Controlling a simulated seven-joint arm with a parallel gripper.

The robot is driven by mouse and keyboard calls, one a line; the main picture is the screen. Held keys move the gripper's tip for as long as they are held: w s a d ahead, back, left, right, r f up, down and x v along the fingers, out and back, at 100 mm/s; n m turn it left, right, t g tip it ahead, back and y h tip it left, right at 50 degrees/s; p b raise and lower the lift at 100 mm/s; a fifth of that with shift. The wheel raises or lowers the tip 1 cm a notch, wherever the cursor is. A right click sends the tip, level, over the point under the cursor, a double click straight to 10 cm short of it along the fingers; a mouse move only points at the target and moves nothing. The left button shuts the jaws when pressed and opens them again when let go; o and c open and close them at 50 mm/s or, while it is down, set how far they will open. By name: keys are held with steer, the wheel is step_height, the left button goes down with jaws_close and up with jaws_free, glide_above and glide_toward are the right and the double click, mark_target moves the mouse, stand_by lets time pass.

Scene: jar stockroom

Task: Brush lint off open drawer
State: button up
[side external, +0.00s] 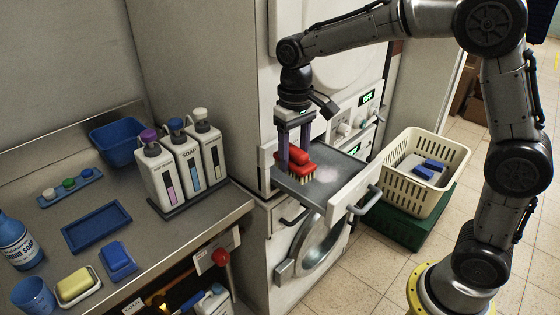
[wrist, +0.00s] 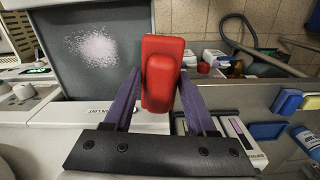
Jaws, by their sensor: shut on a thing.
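The open drawer (side external: 351,197) sticks out from the white machine, and its grey inside also shows in the wrist view (wrist: 60,14). A pale patch of lint (side external: 327,174) lies on the drawer floor; in the wrist view the lint (wrist: 93,46) is a white speckled spot left of the brush. My gripper (side external: 294,150) is shut on a red brush (side external: 300,157) with tan bristles pointing down, over the drawer's left part. The brush (wrist: 162,80) sits between my purple fingers in the wrist view. I cannot tell whether the bristles touch the drawer floor.
A cream basket (side external: 440,152) with blue and white items stands right of the drawer on a green crate (side external: 398,222). Soap bottles (side external: 180,160) stand on the counter at left, with a blue tray (side external: 97,228) and a blue bin (side external: 118,140). A round-door machine sits below the drawer.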

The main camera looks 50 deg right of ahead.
steer(key=s+d+n, duration=0.1)
steer(key=s+d, duration=0.1)
steer(key=d, duration=0.7)
steer(key=shift+w+a+f, duration=0.1)
steer(key=shift+a+f, duration=0.05)
steer(key=shift+f, duration=1.1)
steer(key=shift+w+a+f, duration=0.1)
steer(key=shift+a+f, duration=0.05)
steer(key=shift+f, duration=1.1)
steer(key=shift+d+f, duration=0.3)
steer(key=shift+f, duration=0.4)
steer(key=shift+d+f, duration=0.3)
steer(key=shift+f, duration=0.4)
steer(key=shift+c, duration=0.6)
steer(key=shift+d, duration=4.65)
steer(key=shift+w+a, duration=0.1)
steer(key=shift+a, duration=5.25)
steer(key=shift+w+d, duration=0.1)
steer(key=shift+w, duration=0.35)
steer(key=shift+d, duration=5.25)
steer(key=shift+a, duration=5.2)
step_height(320, 180, up, 8)
steer(key=shift+r, duration=0.15)
